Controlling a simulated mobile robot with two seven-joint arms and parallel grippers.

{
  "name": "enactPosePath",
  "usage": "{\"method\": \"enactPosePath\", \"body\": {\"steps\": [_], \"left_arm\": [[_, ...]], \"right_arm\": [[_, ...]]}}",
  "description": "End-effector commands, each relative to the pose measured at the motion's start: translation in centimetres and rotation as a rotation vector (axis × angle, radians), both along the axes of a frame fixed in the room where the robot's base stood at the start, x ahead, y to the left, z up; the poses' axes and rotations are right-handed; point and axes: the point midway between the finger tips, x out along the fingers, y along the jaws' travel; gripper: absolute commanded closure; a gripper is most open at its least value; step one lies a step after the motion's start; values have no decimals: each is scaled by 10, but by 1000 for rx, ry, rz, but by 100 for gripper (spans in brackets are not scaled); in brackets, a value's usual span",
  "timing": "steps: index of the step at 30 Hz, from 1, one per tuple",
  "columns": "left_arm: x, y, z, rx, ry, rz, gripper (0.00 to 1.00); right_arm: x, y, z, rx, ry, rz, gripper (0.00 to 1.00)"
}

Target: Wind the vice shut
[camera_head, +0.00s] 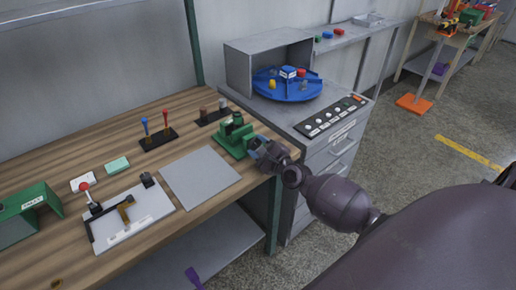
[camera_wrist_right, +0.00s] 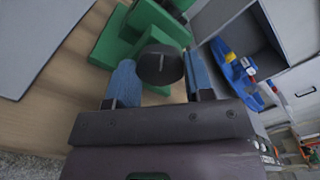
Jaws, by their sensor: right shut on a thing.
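The green vice (camera_head: 232,140) stands on the wooden bench near its right front corner. In the right wrist view the green vice body (camera_wrist_right: 118,42) is at the top, with a dark round knob or handle end (camera_wrist_right: 160,64) facing me. My right gripper (camera_head: 257,146) is at the vice's right side. In the wrist view its two blue fingers (camera_wrist_right: 162,82) stand on either side of the dark round part, shut on it. The vice jaws' gap is too small to judge in the head view. My left gripper is not in view.
A grey plate (camera_head: 200,177) lies left of the vice on the bench (camera_head: 100,140). Racks with coloured tools (camera_head: 158,139) stand behind. A grey cabinet (camera_head: 330,145) with a blue turntable (camera_head: 287,93) and button panel (camera_head: 330,117) is to the right.

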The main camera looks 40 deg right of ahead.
Motion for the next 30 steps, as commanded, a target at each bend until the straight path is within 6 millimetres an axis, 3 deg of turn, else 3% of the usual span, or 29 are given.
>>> {"method": "enactPosePath", "body": {"steps": [8,21,22,26,30], "left_arm": [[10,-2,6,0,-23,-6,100],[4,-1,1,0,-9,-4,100],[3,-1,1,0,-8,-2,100],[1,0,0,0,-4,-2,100],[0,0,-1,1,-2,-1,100]], "right_arm": [[0,0,-1,69,7,-1,76],[0,0,-1,76,7,-1,76],[0,0,-1,76,7,-1,49],[0,0,0,76,7,-1,29],[0,0,0,75,7,-1,27]]}}
